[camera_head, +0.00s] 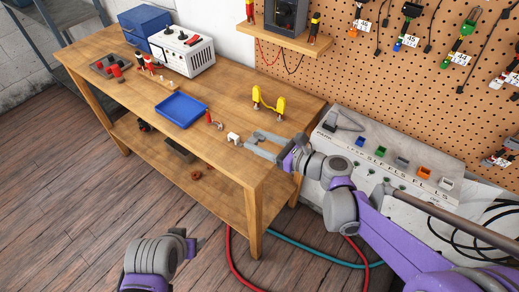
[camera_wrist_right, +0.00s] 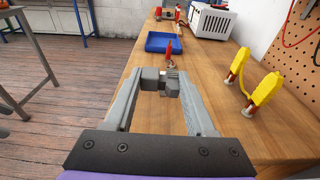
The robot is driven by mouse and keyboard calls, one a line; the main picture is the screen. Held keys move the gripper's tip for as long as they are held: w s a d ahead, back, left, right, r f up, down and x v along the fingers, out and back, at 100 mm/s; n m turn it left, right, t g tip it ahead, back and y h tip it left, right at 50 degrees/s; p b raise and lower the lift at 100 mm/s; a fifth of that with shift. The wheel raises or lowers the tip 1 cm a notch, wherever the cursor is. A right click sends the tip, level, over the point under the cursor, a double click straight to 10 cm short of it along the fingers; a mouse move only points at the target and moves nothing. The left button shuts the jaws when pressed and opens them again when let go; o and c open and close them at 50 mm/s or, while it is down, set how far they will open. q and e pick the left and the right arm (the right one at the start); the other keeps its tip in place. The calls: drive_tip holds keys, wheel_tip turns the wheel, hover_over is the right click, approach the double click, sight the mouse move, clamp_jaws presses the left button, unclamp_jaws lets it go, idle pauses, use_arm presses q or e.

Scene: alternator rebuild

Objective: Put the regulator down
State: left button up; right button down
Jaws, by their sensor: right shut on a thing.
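The regulator is a small grey block that shows at the tips of my right gripper (camera_wrist_right: 163,92) in the right wrist view (camera_wrist_right: 171,79). That gripper is shut on it. In the head view the right gripper (camera_head: 252,142) reaches in from the right over the workbench (camera_head: 225,165), near its front right corner. A pale block (camera_head: 234,138) shows at its tips there. I cannot tell whether the block touches the bench top. My left gripper (camera_head: 194,244) is low in front of the bench, and its jaws are not clear.
A blue tray (camera_head: 181,110) lies beyond the right gripper, with a small red-handled item (camera_head: 211,118) between them. A yellow stand-like item (camera_head: 268,101) stands toward the pegboard. A white box (camera_head: 185,54) stands farther back. Bare wood surrounds the gripper.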

drive_tip(key=w+d+m+t+h+p, duration=0.1)
drive_tip(key=w+d+m+t+h, duration=0.2)
drive_tip(key=h, duration=0.1)
drive_tip(key=w+d+m+t+h+p, duration=0.2)
drive_tip(key=w+d+m+h, duration=0.2)
drive_tip(key=shift+w+d+r+t, duration=0.15)
drive_tip(key=shift+d+t, duration=0.1)
drive_tip(key=shift+t, duration=0.15)
use_arm(q)
wheel_tip(320, 180, up, 6)
drive_tip(key=w+p, duration=0.1)
drive_tip(key=p, duration=0.1)
drive_tip(key=shift+w, duration=0.25)
drive_tip(key=shift+r, duration=0.15)
drive_tip(key=shift+c, duration=0.9)
drive_tip(key=shift+a, duration=0.1)
use_arm(e)
drive_tip(key=d+f+m+h, duration=0.1)
drive_tip(key=d+m+h, duration=0.1)
drive_tip(key=d+h, duration=0.1)
drive_tip(key=s+d+f+m+h, duration=0.1)
drive_tip(key=d+m+h, duration=0.1)
drive_tip(key=d+h, duration=0.1)
drive_tip(key=s+d+f+m+h, duration=0.1)
drive_tip(key=d+m+h, duration=0.2)
drive_tip(key=d+h, duration=0.1)
drive_tip(key=shift+f, duration=0.2)
